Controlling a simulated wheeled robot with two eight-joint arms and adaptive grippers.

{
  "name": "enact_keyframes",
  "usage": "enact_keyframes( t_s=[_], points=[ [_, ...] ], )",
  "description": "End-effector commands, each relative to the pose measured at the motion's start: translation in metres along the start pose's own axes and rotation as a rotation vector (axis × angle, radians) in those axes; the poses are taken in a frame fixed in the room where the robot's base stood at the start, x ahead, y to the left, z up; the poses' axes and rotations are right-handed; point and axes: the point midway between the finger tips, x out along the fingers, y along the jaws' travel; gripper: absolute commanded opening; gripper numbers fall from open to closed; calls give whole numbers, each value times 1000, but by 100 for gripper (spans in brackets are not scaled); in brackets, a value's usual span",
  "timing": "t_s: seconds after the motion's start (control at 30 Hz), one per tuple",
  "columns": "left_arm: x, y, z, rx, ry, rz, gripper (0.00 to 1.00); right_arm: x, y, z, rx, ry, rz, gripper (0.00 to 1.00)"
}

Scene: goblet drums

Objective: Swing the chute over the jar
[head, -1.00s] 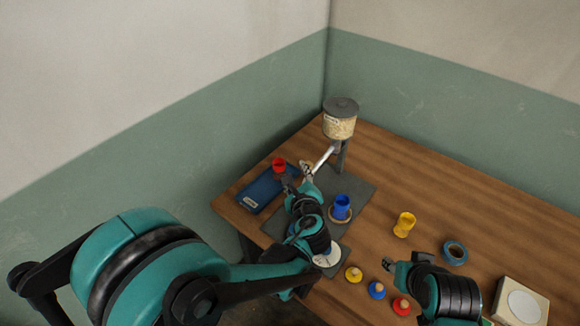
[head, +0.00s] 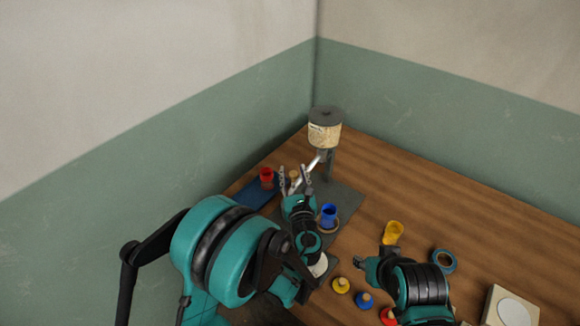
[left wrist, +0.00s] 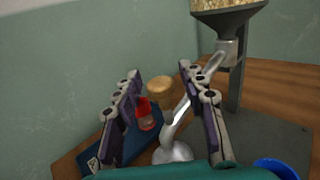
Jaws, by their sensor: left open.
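A hopper (head: 325,130) of pale grains stands on a post at the back of a grey mat. Its metal chute (head: 315,163) slopes down to the left, also in the left wrist view (left wrist: 181,115). A round wooden knob (left wrist: 188,91) shows by the chute. My left gripper (head: 293,172) is open; in the left wrist view its fingers (left wrist: 160,74) are spread, with the knob and chute seen between them, apparently untouched. A blue goblet-shaped vessel (head: 329,214) stands on a ring on the mat; I cannot tell whether it is the jar. My right gripper (head: 360,262) is small; its jaws are unclear.
A red vessel (head: 266,178) stands on a blue tray (head: 252,195) at left. A yellow vessel (head: 393,232), a blue tape roll (head: 444,261) and several knobbed pieces (head: 341,285) lie to the right. A pale box (head: 511,307) is at the front right.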

Motion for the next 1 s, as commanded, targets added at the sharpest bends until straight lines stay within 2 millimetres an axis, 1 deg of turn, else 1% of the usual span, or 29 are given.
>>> enact_keyframes(
  t_s=[0.03,0.1,0.23,0.37,0.57,0.67,0.7,0.73,1.0],
  points=[
    [10,1,-1,-1,0,3,41,2,0,2,0,0,0,40],
    [19,1,-1,-1,0,2,41,4,0,3,0,0,0,40],
    [32,1,-1,-2,1,2,41,5,0,4,0,0,0,40],
    [37,0,0,-2,1,0,41,6,0,4,0,0,0,40],
    [37,0,0,-3,1,0,41,5,0,4,0,0,0,40],
    [37,0,0,-3,1,0,18,5,0,4,0,0,0,40],
    [37,0,0,-3,1,0,7,5,0,4,0,0,0,40],
    [37,0,0,-3,1,0,0,5,0,4,0,0,0,40],
    [37,0,0,-3,1,0,0,5,0,4,0,0,0,40]
  ],
)
